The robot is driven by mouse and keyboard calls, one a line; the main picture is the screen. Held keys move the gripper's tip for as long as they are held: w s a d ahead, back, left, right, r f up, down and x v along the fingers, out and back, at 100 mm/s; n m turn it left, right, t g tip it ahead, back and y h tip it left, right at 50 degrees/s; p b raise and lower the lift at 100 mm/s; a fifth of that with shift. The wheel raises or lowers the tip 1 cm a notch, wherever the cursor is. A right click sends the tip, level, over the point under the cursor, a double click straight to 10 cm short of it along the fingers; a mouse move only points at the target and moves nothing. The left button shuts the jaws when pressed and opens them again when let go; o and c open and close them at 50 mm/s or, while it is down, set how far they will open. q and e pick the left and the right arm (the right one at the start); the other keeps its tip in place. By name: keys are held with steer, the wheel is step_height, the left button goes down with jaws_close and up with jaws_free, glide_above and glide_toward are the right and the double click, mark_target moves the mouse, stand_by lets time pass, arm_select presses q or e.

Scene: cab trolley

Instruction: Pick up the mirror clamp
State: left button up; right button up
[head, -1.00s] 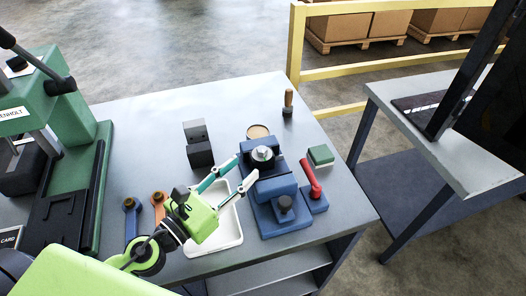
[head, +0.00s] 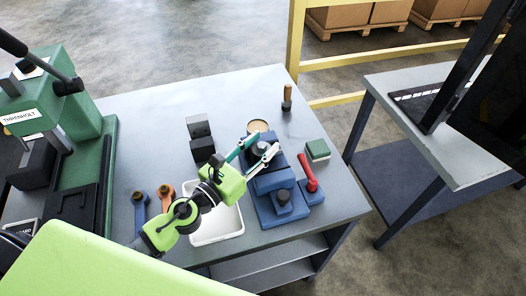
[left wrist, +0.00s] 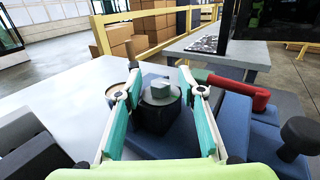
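A dark round piece with a pale grey block on top, which I take to be the mirror clamp (left wrist: 158,108), stands upright on the blue fixture (head: 270,183). In the head view the clamp (head: 256,151) is partly hidden by the fingers. My left gripper (head: 266,141) is open, with its teal and white fingers on either side of the clamp. In the left wrist view the left gripper (left wrist: 160,72) shows a gap between each finger and the grey block. Contact lower down is hard to tell. My right gripper is not in view.
A red-handled piece (head: 309,174) and a green block (head: 317,150) stand right of the fixture. A white tray (head: 216,232) lies left of it, partly under my arm. Dark blocks (head: 201,138), a wooden-handled tool (head: 287,97) and a green press (head: 78,125) share the table (head: 150,115).

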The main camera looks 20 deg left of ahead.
arm_select(q)
jaws_close()
steer(key=shift+r, duration=0.1)
